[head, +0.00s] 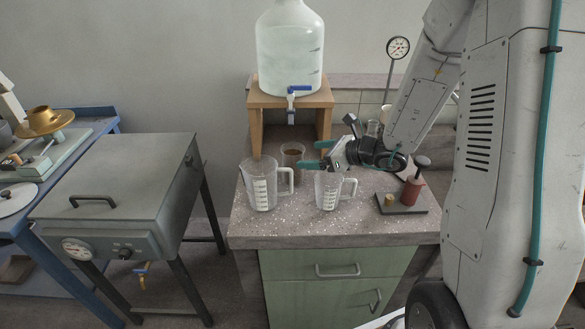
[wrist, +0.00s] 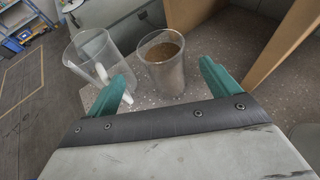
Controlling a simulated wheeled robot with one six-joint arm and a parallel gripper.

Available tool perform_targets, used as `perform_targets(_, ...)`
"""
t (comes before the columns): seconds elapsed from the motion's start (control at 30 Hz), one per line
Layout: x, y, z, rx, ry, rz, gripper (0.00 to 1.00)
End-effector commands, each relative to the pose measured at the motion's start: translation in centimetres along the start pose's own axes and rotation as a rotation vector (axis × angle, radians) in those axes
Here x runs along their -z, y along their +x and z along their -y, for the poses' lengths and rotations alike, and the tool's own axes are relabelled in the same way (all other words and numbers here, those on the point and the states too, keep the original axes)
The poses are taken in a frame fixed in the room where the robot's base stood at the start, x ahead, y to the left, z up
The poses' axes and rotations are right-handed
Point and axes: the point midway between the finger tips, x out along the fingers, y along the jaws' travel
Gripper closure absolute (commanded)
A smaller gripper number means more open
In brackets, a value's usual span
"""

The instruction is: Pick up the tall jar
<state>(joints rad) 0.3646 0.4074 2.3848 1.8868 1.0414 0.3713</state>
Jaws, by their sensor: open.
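A clear glass jar with brown contents (head: 292,157) stands upright on the bench, below the wooden stand. It also shows in the wrist view (wrist: 163,68), ahead of my gripper and between the lines of its two fingers. My gripper (head: 315,155) is open and empty, with its teal fingertips just to the right of this jar in the head view. A gap to the jar seems to remain, but its size is hard to judge. A large clear measuring jug (head: 262,188) stands nearer the front left; it also shows in the wrist view (wrist: 92,62), left of the jar.
A smaller measuring jug (head: 328,192) stands in front of my gripper. A wooden stand (head: 256,125) holds a big water bottle (head: 290,50) with a blue tap. A dark tamper stand (head: 405,205) is at the right. The bench's front strip (head: 310,228) is clear.

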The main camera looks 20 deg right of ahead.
Motion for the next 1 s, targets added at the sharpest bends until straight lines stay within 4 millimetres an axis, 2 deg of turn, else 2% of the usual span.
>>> perform_targets(0.17, -0.2, 1.6, 0.0, -0.003, -0.003, -0.001, 0.12)
perform_targets(0.43, -0.6, 5.5, 0.3, -0.005, -0.003, -0.001, 0.12)
perform_targets(0.7, -0.6, 5.9, 0.5, -0.001, -0.003, 0.0, 0.12)
perform_targets(0.93, -0.6, 5.9, 0.4, -0.002, -0.003, 0.0, 0.76)
perform_targets(1.0, -0.6, 5.9, 0.4, -0.002, -0.004, 0.0, 0.78)
